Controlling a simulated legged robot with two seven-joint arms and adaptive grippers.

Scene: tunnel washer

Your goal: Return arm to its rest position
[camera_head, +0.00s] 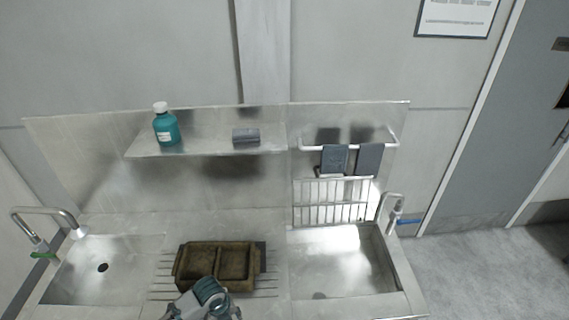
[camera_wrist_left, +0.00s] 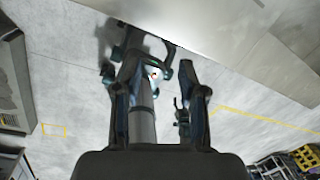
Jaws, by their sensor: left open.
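My left gripper (camera_wrist_left: 158,70) is open in the left wrist view, with its two dark fingers apart and nothing between them. Behind the fingers are parts of my own body and the grey floor (camera_wrist_left: 70,90). In the head view, a grey and teal part of one of my arms shows at the bottom centre, in front of the brown tray (camera_head: 218,264). I cannot tell which arm it belongs to. No gripper fingers show clearly in the head view. My right gripper is not in view.
The tray, with two compartments, lies on the ribbed drainboard between the left sink (camera_head: 80,262) and the right sink (camera_head: 345,262). A teal bottle (camera_head: 166,128) and a grey sponge-like block (camera_head: 246,135) sit on the shelf (camera_head: 205,148). Taps flank the sinks. Grey cloths (camera_head: 335,158) hang on a rail.

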